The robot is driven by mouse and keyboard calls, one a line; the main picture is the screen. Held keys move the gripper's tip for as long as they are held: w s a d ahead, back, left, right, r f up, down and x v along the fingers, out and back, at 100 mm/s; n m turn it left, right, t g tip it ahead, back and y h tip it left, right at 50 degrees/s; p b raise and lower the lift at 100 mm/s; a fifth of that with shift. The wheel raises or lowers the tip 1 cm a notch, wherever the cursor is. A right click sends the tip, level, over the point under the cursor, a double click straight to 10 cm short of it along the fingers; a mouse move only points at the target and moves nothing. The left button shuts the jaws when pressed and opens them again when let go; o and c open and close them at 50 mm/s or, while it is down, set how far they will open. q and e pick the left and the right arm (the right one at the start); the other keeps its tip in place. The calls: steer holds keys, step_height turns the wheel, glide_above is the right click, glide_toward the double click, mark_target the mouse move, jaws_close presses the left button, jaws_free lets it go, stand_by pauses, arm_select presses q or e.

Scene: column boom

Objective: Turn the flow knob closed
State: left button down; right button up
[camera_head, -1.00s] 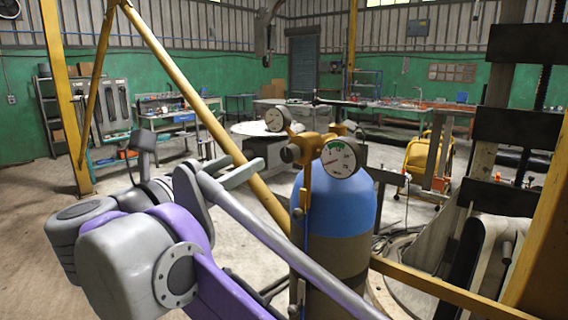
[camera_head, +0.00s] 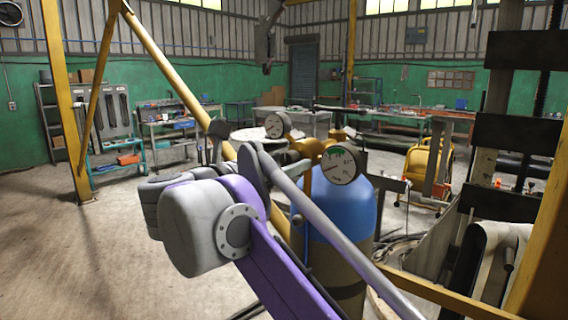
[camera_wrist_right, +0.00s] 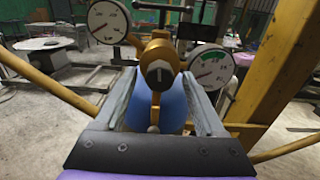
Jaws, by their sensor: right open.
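The flow knob (camera_wrist_right: 158,73) is a dark round knob with a pale mark, on the front of a brass regulator (camera_wrist_right: 157,48) in the right wrist view. In the head view the regulator (camera_head: 312,147) sits atop a blue-topped cylinder (camera_head: 335,208); the knob there is largely hidden by my gripper. My right gripper (camera_head: 285,158) is open in front of the regulator. In the wrist view its two fingers (camera_wrist_right: 160,88) point at the knob, one on each side; contact cannot be made out. My left gripper is not in view.
Two round gauges stand beside the regulator, the left one (camera_head: 277,125) and the right one (camera_head: 340,164). A yellow frame beam (camera_head: 170,70) slants behind my arm. A black and yellow machine (camera_head: 515,135) stands at the right. The floor at the left is clear.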

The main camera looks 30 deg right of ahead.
steer(key=shift+c, duration=0.4)
jaws_close()
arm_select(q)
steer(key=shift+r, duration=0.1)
arm_select(e)
steer(key=n+p, duration=0.3)
steer(key=shift+r+n, duration=0.2)
steer(key=shift+n, duration=0.1)
steer(key=n+p, duration=0.2)
steer(key=n, duration=0.2)
steer(key=shift+n+p, duration=0.3)
steer(key=shift+p, duration=0.05)
steer(key=n+p, duration=0.1)
steer(key=n, duration=0.2)
steer(key=shift+n, duration=0.3)
arm_select(q)
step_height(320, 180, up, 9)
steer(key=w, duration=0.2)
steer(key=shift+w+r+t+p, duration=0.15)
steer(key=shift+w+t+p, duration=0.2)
steer(key=shift+p, duration=0.1)
arm_select(e)
steer(key=n, duration=0.4)
steer(key=shift+f+n, duration=0.1)
steer(key=shift+n, duration=0.2)
